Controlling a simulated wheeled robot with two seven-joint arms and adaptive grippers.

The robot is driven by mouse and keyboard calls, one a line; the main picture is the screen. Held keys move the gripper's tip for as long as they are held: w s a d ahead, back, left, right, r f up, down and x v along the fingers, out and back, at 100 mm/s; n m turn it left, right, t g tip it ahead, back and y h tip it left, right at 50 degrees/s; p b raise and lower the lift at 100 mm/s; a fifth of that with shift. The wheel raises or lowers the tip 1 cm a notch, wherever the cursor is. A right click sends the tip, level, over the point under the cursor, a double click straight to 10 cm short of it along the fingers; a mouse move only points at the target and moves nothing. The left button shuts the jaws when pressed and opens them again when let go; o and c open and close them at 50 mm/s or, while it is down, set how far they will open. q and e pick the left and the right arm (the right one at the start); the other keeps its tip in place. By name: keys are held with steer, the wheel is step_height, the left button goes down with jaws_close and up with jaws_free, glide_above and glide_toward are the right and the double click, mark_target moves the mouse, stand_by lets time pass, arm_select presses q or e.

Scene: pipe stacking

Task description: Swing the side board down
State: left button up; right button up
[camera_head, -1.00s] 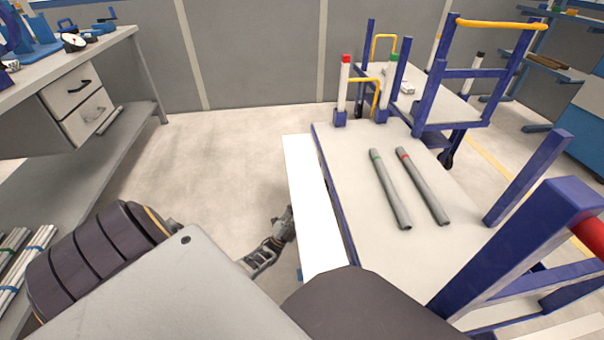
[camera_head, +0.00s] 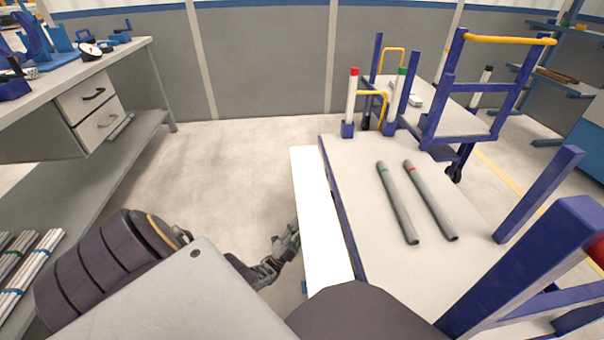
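The side board is a long white panel (camera_head: 322,215) along the left side of the cart bed (camera_head: 375,265). It looks nearly level with the bed, with a dark blue edge between them. My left gripper (camera_head: 290,240) is at the board's outer left edge, towards its near end. The fingers are small and partly seen, so I cannot tell whether they are open, shut or touching the board. My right gripper is not in view.
Two grey pipes, one with a green band (camera_head: 397,203) and one with a red band (camera_head: 430,200), lie on the bed. Blue posts (camera_head: 540,195) stand at the cart's right. A workbench (camera_head: 90,100) is at the left. The floor between bench and cart is clear.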

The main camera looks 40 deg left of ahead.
arm_select(q)
steer(key=shift+s, duration=0.2)
steer(key=s+a, duration=0.1)
steer(key=s, duration=1)
steer(key=shift+s+a, duration=0.25)
steer(key=shift+a, duration=0.15)
stand_by(0.5)
steer(key=shift+s, duration=0.1)
stand_by(0.5)
